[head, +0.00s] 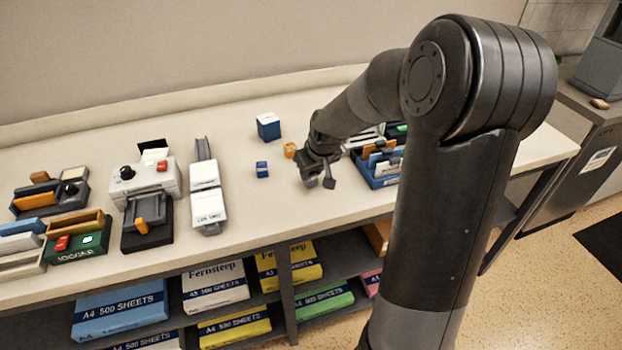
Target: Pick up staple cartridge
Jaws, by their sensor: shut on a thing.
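My gripper (319,178) is above the worktop, right of the small blue box and left of the blue tray. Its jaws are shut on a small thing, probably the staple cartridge. The dark fingers mostly hide it, and its shape and colour cannot be made out. I see no other thing that is clearly a staple cartridge on the worktop.
A small blue box (262,169), an orange box (290,149) and a larger blue box (268,127) stand near my gripper. A long white-topped stapler-like device (207,190) lies left. A blue tray (382,183) is right. The front middle worktop is clear.

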